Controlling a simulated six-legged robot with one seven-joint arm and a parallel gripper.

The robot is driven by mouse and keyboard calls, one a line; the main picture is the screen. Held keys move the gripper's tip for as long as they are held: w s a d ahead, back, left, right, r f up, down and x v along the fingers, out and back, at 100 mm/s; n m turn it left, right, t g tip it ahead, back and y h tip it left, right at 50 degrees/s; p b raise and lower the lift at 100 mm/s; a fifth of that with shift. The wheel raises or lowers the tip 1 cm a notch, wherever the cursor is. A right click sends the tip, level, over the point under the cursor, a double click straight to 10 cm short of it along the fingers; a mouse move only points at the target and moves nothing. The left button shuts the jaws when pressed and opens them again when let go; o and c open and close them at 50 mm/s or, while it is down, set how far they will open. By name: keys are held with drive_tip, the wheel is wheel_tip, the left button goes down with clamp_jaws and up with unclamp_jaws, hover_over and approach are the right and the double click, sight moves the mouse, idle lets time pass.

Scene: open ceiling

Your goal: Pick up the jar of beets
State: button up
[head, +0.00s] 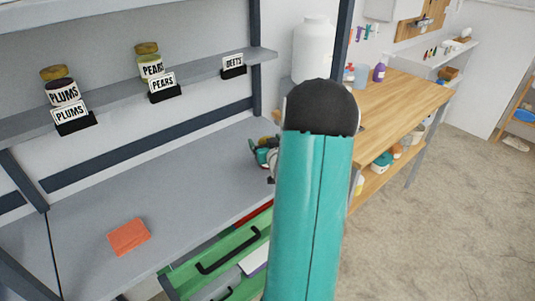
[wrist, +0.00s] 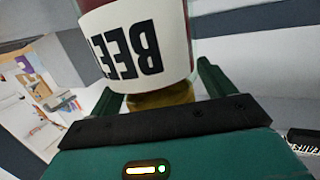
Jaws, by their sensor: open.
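The jar of beets (wrist: 135,45) fills the top middle of the wrist view. Its white label reads "BEE" upside down in the picture, with dark red contents above it and a gold lid (wrist: 160,96) nearest my gripper. My gripper (wrist: 158,88) is open, with one green finger on each side of the lid end. I cannot tell whether the fingers touch the jar. In the head view, my gripper (head: 264,157) is low over the grey counter, partly hidden behind my arm. The jar cannot be made out clearly there.
A shelf holds a plums jar (head: 62,93), a pears jar (head: 151,66) and a "BEETS" sign (head: 233,65) with no jar behind it. A green drawer (head: 220,262) is open below. A wooden bench (head: 400,95) stands right.

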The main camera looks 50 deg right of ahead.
drive_tip(key=c, duration=1.4)
drive_tip(key=shift+c, duration=0.4)
drive_tip(key=shift+r, duration=0.2)
